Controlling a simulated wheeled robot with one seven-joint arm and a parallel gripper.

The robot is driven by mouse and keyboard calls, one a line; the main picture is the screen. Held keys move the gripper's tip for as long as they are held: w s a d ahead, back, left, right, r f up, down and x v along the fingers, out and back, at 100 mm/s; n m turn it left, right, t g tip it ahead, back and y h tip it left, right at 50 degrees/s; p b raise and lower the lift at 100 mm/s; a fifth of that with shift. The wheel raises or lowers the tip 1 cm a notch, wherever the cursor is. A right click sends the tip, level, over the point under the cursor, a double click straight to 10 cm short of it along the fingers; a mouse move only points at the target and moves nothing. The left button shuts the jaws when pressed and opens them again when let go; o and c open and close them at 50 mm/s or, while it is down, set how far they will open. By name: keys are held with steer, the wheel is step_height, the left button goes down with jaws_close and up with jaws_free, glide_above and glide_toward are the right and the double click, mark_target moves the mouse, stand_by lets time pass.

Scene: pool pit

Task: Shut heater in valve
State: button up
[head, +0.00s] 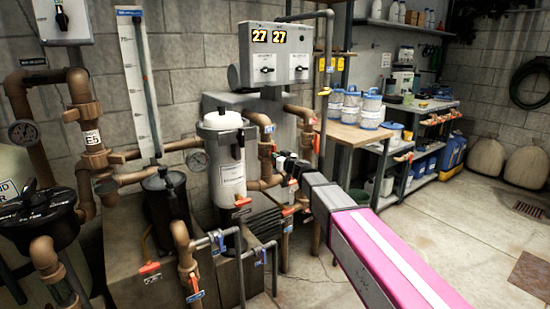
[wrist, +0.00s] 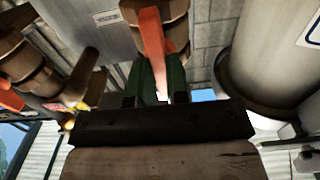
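My gripper (head: 291,166) is among the pipes right of the white filter canister in the head view. In the wrist view, my gripper (wrist: 161,80) has its two green fingers close together, on either side of a red-orange valve handle (wrist: 153,38). The handle sits on a brown pipe fitting and its end reaches down between the fingers. A thin bright gap shows between the fingers, so I cannot tell whether they press on the handle. In the head view my gripper covers this handle. No readable tag here names the heater in valve.
The white canister (head: 222,165) stands left of my gripper. A grey control box (head: 275,55) showing 27 and 27 hangs above. Other red-handled valves (head: 149,268) sit on pipes at lower left. A wooden workbench (head: 345,132) with tubs is at right.

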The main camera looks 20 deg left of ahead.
jaws_close()
steer(key=shift+m, duration=0.3)
steer(key=m, duration=1.8)
steer(key=o, duration=0.8)
jaws_free()
steer(key=v, duration=0.7)
